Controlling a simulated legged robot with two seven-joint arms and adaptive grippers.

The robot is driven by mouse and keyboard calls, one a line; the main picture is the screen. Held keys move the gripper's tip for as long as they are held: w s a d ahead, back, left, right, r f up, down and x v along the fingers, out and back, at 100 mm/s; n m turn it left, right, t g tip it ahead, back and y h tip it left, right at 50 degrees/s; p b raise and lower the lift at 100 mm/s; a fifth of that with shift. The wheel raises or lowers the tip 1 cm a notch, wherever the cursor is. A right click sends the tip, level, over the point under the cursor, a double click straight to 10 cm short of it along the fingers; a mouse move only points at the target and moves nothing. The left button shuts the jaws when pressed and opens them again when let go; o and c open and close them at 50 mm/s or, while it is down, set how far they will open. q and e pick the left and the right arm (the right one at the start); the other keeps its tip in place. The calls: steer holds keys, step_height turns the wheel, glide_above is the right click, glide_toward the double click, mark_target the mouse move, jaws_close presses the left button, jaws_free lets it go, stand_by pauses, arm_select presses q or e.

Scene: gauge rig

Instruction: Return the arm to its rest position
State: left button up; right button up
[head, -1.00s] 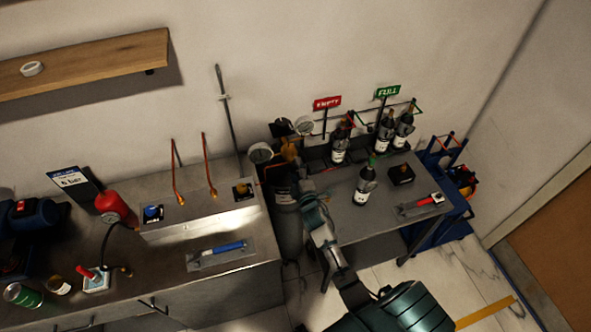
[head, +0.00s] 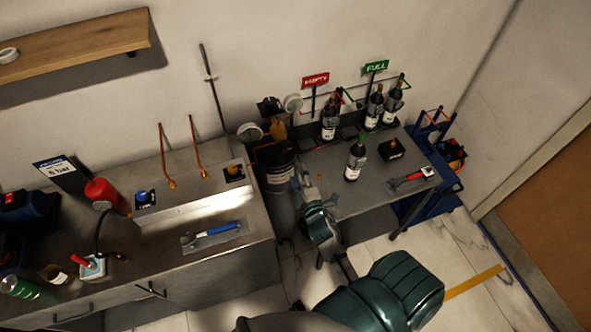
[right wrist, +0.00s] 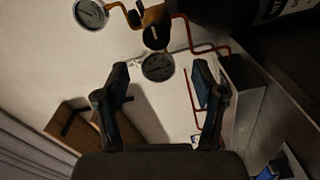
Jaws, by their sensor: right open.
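My right arm comes in from the bottom right of the head view. Its gripper (head: 301,186) is small and dark there, just right of the large dark gas cylinder (head: 281,205) between the bench and the small table. In the right wrist view the right gripper (right wrist: 160,88) has its two fingers spread wide with nothing between them. A round gauge (right wrist: 158,67) shows behind the gap, apart from the fingers. My left gripper is not in view.
The small table (head: 363,197) holds several bottles, a black block (head: 391,148) and a red-handled tool (head: 408,179). The bench (head: 220,262) at left holds a blue-handled tool (head: 218,230) and a red cylinder (head: 103,194). A blue cart (head: 437,190) stands right of the table.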

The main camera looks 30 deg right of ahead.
stand_by(0.4)
steer(key=s+a+f+m+g+y+b, duration=0.1)
steer(key=s+a+f+g, duration=0.15)
steer(key=f, duration=0.95)
steer(key=s+a+f+m+g+y, duration=0.15)
steer(key=s+f, duration=0.25)
steer(key=f, duration=0.8)
steer(key=s+a+f+m+g+y+b, duration=0.1)
steer(key=s+a+f+m+g, duration=0.15)
steer(key=f, duration=0.95)
steer(key=s+a+f+m+g, duration=0.25)
steer(key=s+f+g, duration=0.35)
steer(key=s+f, duration=0.9)
steer(key=s+f+m+g+b, duration=0.1)
steer(key=s+f, duration=0.3)
steer(key=s, duration=0.5)
steer(key=s+f+m+g, duration=0.1)
steer(key=s+f+g, duration=0.2)
steer(key=s, duration=0.7)
steer(key=shift+s+d+f+y+b, duration=0.2)
steer(key=shift+f+y+b, duration=0.15)
steer(key=shift+y+b, duration=0.1)
